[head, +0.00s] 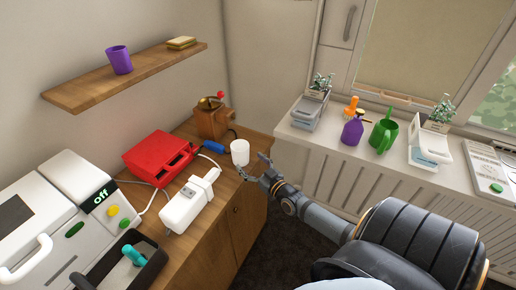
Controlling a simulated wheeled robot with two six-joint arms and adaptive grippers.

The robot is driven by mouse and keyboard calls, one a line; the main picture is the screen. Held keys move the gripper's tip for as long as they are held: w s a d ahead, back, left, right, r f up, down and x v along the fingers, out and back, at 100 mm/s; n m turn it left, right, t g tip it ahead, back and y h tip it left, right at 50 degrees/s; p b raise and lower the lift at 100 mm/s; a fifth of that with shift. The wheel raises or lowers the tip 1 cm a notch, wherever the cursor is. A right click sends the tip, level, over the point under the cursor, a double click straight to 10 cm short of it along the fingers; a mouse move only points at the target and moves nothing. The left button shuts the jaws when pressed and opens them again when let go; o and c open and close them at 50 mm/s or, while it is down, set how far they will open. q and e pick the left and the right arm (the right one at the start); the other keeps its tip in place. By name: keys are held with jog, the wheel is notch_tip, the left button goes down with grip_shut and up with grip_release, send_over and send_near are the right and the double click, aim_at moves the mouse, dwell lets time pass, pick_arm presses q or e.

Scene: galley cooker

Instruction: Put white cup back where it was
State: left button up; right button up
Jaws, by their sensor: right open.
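The white cup (240,152) stands upright on the wooden counter (221,222), close to its right edge. My right gripper (256,170) is open, just to the right of and below the cup in the head view. Its fingers point toward the cup, and a small gap seems to lie between them. Whether a fingertip touches the cup is hard to tell. My left gripper is not in view.
A blue cylinder (214,146), a wooden grinder (211,120), a red box (158,158) and a white appliance (189,201) stand near the cup. A wall shelf (140,77) holds a purple cup (119,60). The windowsill (325,139) holds several items.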

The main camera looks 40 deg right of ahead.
jog(key=s+p, duration=0.1)
jog(key=s, duration=0.4)
jog(key=shift+s, duration=0.35)
jog(key=s+d+f+g+h, duration=0.1)
jog(key=s+f+g, duration=0.4)
jog(key=f, duration=0.9)
jog(key=s+d+f+g+h, duration=0.1)
jog(key=s+f+g, duration=0.2)
jog(key=s+f, duration=0.7)
jog(key=s+a+f+g, duration=0.4)
jog(key=s+a+f, duration=0.1)
jog(key=s+f, duration=0.5)
jog(key=s+a+f+g+y, duration=0.1)
jog(key=s+a+f+g, duration=0.3)
jog(key=s+f, duration=0.6)
jog(key=s+a, duration=0.2)
jog(key=shift+s+f+g, duration=0.25)
jog(key=shift+s+g, duration=0.05)
jog(key=shift+g, duration=0.1)
